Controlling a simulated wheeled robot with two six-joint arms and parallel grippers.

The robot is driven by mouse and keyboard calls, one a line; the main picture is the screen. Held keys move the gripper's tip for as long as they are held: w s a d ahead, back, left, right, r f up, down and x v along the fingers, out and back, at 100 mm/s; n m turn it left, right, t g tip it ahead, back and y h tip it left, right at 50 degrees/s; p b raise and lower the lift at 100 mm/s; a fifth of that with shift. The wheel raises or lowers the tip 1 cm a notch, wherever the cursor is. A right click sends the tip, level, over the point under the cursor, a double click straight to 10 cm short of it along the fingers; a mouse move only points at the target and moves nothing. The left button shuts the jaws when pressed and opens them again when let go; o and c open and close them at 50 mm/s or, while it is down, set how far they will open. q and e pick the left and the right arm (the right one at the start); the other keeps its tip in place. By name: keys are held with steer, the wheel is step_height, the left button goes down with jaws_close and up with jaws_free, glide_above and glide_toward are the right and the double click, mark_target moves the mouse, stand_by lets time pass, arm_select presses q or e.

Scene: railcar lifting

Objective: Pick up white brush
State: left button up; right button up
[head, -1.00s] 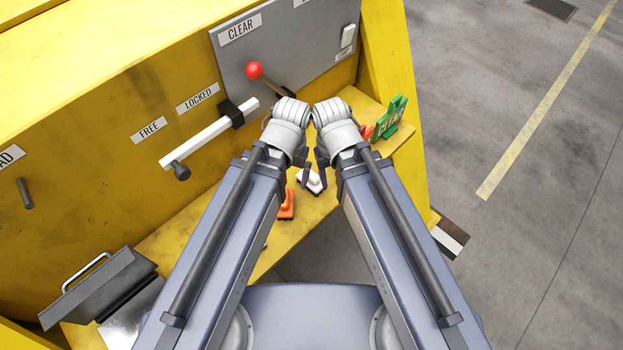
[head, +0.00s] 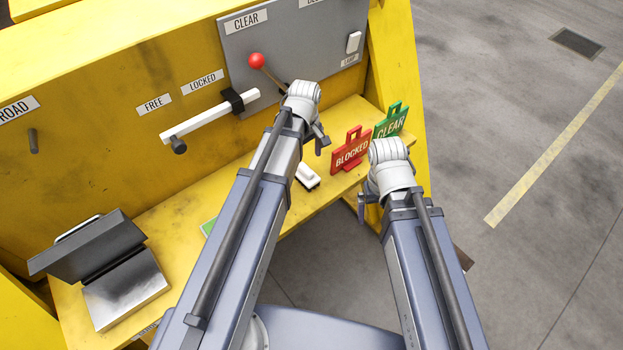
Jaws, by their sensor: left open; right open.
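The white brush (head: 308,177), a small white block with a dark edge, lies on the yellow shelf, just right of my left forearm, which hides part of it. My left gripper (head: 322,143) is open above and slightly beyond the brush, apart from it in the picture. My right gripper (head: 364,205) is open and empty, to the right of the brush near the shelf's front edge.
Red BLOCKED (head: 350,154) and green CLEAR (head: 391,123) signs stand at the shelf's right end. An open grey box (head: 125,290) sits left. A green item (head: 208,227) shows beside my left arm.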

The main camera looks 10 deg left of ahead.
mark_target(306, 168)
arm_select(q)
step_height(306, 168, down, 2)
steer(key=shift+f+b, duration=0.25)
steer(key=shift+b, duration=0.85)
steer(key=shift+f, duration=0.15)
steer(key=f+b, duration=0.5)
steer(key=shift+w+a, duration=0.15)
steer(key=shift+w, duration=0.05)
jaws_close()
